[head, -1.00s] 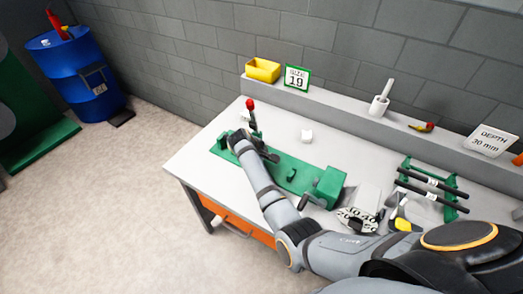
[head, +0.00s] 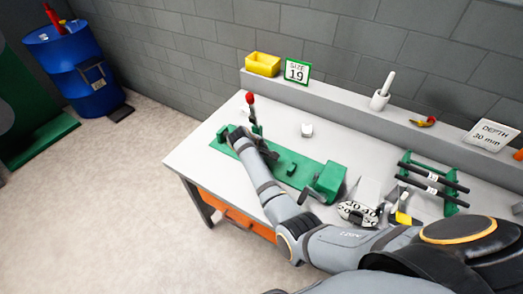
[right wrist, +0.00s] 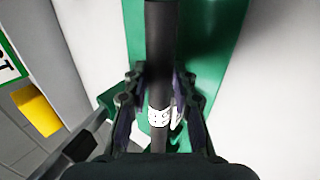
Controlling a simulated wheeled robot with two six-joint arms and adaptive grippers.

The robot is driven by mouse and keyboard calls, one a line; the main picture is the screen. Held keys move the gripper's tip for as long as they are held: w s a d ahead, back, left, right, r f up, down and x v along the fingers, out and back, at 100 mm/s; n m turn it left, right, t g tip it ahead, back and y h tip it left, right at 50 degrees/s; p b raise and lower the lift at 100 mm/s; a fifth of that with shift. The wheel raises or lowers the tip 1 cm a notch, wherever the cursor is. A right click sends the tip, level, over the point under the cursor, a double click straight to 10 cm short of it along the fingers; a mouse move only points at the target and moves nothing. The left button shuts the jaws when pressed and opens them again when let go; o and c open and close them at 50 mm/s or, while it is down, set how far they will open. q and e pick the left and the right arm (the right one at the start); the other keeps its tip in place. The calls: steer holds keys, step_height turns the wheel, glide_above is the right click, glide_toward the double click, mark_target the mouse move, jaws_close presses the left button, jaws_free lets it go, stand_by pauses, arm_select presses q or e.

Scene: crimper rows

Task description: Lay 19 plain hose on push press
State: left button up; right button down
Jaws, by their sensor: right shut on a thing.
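The green push press (head: 308,174) lies along the left part of the workbench, with a red-knobbed lever (head: 250,100) at its far left end and a crank at its right end. My right gripper (head: 240,138) is over the press's left part. In the right wrist view its fingers (right wrist: 158,88) are shut on a black hose (right wrist: 162,35) with a white label. The hose runs lengthwise over the green press bed; whether it touches the bed I cannot tell. In the head view my arm mostly hides the hose. My left gripper is out of view.
A green rack (head: 450,205) holding black hoses with white labels stands at the right. A small white block (head: 307,130) lies behind the press.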

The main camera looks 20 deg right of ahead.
steer(key=shift+r, duration=0.1)
steer(key=shift+f, duration=0.45)
stand_by(0.5)
steer(key=c, duration=1)
jaws_free()
step_height(320, 180, up, 10)
